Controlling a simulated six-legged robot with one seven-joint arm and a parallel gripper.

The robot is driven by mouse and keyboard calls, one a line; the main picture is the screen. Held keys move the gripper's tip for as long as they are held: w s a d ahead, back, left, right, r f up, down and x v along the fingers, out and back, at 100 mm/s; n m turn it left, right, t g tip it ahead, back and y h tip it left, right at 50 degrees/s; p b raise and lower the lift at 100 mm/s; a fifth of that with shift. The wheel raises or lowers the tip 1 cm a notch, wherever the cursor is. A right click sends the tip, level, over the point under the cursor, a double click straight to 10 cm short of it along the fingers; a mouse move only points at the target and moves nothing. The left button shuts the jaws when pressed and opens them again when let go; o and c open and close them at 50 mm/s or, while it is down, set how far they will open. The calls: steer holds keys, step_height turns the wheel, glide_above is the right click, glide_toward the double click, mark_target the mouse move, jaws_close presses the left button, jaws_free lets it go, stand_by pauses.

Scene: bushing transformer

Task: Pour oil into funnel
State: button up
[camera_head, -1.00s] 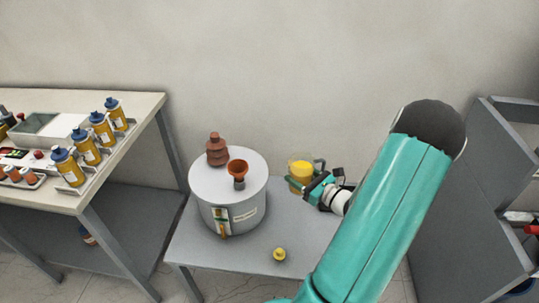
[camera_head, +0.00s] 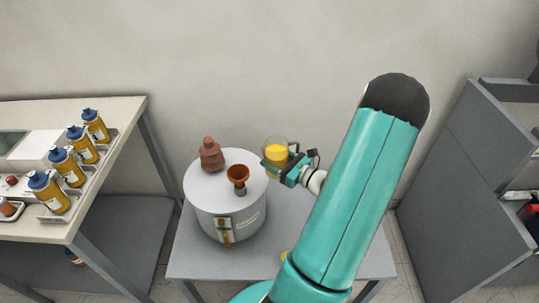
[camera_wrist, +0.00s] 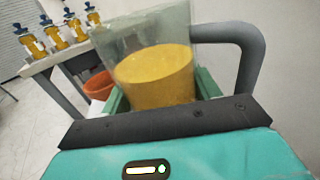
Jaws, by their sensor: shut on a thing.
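A clear jug of yellow oil (camera_head: 276,152) is held in my gripper (camera_head: 280,167), just right of the grey cylindrical tank (camera_head: 228,215). In the wrist view the jug (camera_wrist: 155,75) fills the middle, with its grey handle at the right and green fingers (camera_wrist: 160,95) on both sides. The jug looks slightly tilted there, and the oil stays inside it. The orange-brown funnel (camera_head: 238,174) stands on the tank's top, left of and below the jug in the head view. The funnel also shows partly hidden behind the jug in the wrist view (camera_wrist: 98,86).
A brown ribbed bushing (camera_head: 210,155) stands on the tank lid behind the funnel. The grey table (camera_head: 270,240) bears the tank. A bench at left (camera_head: 120,130) holds several oil bottles (camera_head: 75,140). A grey cabinet (camera_head: 435,170) stands at right.

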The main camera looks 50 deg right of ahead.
mark_target(267, 157)
steer(key=shift+w+d+f, duration=0.1)
steer(key=shift+w+f, duration=0.1)
steer(key=shift+w, duration=0.55)
steer(key=shift+w+n+g, duration=0.15)
steer(key=shift+n+g, duration=0.15)
steer(key=shift+n, duration=0.2)
steer(key=shift+s+a+r+n, duration=0.1)
steer(key=shift+s+a+n, duration=0.15)
steer(key=shift+s+n, duration=0.25)
steer(key=shift+w+a+f+n+g+h, duration=0.15)
steer(key=shift+w+n+g, duration=0.1)
steer(key=shift+n+g, duration=0.25)
steer(key=shift+w+a+f+n+g+h, duration=0.15)
steer(key=shift+w+n+g, duration=0.1)
steer(key=shift+n+g, duration=0.2)
steer(key=shift+s+a+r+n+g, duration=0.1)
steer(key=shift+a+r+n+g, duration=0.25)
steer(key=shift+r+n, duration=0.4)
steer(key=shift+w+r+h, duration=0.1)
steer(key=shift+w+h, duration=0.15)
steer(key=shift+h, duration=0.05)
steer(key=shift+s+a+r+n+g, duration=0.1)
steer(key=shift+a+r+n+g, duration=0.1)
steer(key=shift+r+n+g, duration=0.15)
steer(key=shift+w+f+h, duration=0.15)
steer(key=shift+w+h, duration=0.05)
steer(key=shift+h, duration=0.1)
steer(key=shift+s, duration=0.1)
